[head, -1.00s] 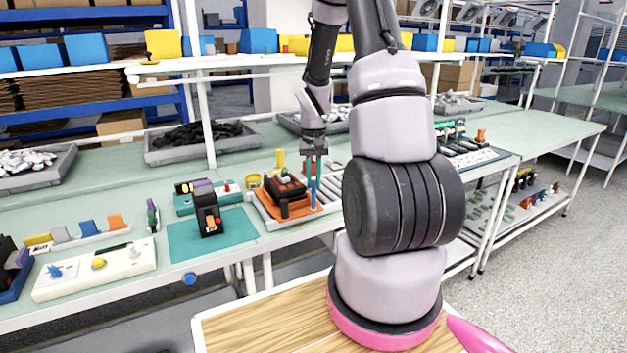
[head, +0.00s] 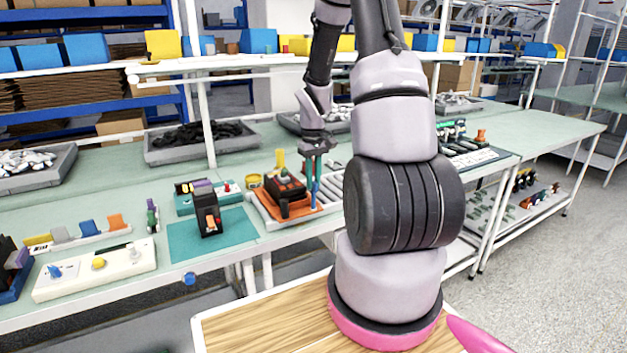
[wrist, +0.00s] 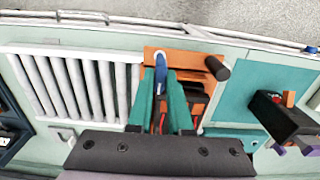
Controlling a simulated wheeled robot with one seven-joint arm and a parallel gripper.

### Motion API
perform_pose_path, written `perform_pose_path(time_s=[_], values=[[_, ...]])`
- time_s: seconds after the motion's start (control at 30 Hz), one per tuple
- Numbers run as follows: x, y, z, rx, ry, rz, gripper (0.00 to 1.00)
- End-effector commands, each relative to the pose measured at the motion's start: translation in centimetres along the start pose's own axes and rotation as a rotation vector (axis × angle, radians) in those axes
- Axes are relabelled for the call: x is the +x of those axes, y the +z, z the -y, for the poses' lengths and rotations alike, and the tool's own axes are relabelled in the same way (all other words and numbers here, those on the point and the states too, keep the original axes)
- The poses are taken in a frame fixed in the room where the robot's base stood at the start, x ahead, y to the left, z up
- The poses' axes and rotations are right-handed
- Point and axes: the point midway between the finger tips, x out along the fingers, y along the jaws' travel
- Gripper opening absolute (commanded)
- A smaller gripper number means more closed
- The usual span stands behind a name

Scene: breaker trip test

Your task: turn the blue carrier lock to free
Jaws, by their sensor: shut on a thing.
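The blue carrier lock (wrist: 160,66) stands at the edge of an orange carrier (wrist: 192,58). In the wrist view its blue upper part lies between the tips of my gripper's two teal fingers (wrist: 161,84), and my gripper is shut on it. In the head view my gripper (head: 314,177) points down at the right side of the orange carrier (head: 299,212), with the blue lock (head: 314,194) at its tips. A black unit (head: 284,187) sits on the carrier. The fingers hide part of the lock, and its pointing direction is hard to read.
White rollers (wrist: 85,85) lie beside the carrier. A teal mat (head: 185,243) with a black breaker (head: 208,213) lies to the left. A yellow post (head: 280,158) stands behind the carrier. A white panel with knobs (head: 125,268) is at the far left.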

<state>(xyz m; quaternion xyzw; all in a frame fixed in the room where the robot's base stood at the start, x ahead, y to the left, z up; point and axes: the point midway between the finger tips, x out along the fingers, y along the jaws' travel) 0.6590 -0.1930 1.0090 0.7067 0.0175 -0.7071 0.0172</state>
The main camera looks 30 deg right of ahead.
Motion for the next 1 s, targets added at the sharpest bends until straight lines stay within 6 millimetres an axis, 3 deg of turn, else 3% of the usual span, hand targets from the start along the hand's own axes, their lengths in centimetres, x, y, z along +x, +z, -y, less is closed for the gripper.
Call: perform_pose_path(time_s=[0.23, 0.27, 0.3, 0.33, 0.73, 1.0], values=[[-0.1, -0.1, 0.1, -0.004, 0.000, -0.002, 0.00], [-0.1, -0.1, 0.1, -0.004, 0.000, -0.002, 0.29], [-0.1, -0.1, 0.1, -0.003, 0.000, -0.002, 0.44], [-0.1, -0.1, 0.1, -0.003, 0.000, -0.002, 0.47], [-0.8, -0.1, 0.0, 0.000, 0.001, -0.002, 0.47], [-5.8, -0.1, 0.0, 0.000, 0.002, -0.006, 0.47]])
